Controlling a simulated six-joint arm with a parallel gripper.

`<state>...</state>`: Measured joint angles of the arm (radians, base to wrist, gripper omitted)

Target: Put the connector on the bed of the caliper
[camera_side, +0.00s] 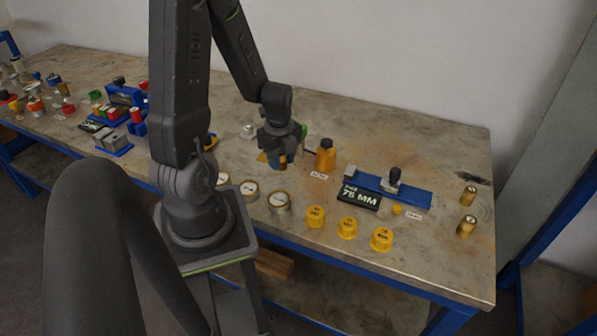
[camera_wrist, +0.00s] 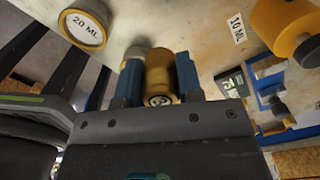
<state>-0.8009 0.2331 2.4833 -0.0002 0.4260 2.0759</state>
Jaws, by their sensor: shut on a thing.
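My gripper (camera_side: 281,161) hangs over the middle of the bench, left of the orange bottle. In the wrist view its two blue fingers (camera_wrist: 159,86) are shut on a brass cylindrical connector (camera_wrist: 161,72), with its round end facing the camera. In the side view the connector is mostly hidden by the fingers. The caliper (camera_side: 412,194) lies to the right of my gripper, a long blue bed with a grey end jaw and a black-knobbed slider. A black "75 MM" display (camera_side: 359,199) stands at its front. The caliper also shows at the right of the wrist view (camera_wrist: 268,68).
The orange bottle (camera_side: 325,155) stands between my gripper and the caliper. Several yellow caps (camera_side: 347,228) and round labelled tins (camera_side: 279,202) stand along the front. Bare bench lies behind the caliper.

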